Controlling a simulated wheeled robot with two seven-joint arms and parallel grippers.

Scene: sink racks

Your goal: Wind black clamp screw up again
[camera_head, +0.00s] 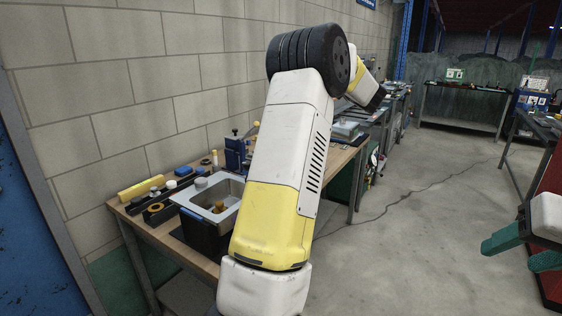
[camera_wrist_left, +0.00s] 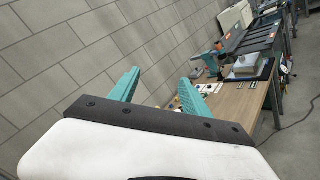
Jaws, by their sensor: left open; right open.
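I cannot make out a black clamp screw for certain in either view. A small blue upright device (camera_head: 235,152) stands on the wooden bench (camera_head: 341,158), behind the sink, partly covered by my large white and yellow arm. In the left wrist view, my left gripper (camera_wrist_left: 160,78) is open and empty, its teal fingers apart in front of the block wall and bench. I cannot see it in the head view. My right gripper (camera_head: 512,252) is open and empty at the right edge of the head view, over the floor, far from the bench.
A metal sink (camera_head: 228,190) is set at the bench's near end. A yellow roll (camera_head: 141,188) and a black tray (camera_head: 160,213) lie left of it. The block wall (camera_head: 120,110) runs behind. The floor (camera_head: 420,220) is open, crossed by a dark cable or crack.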

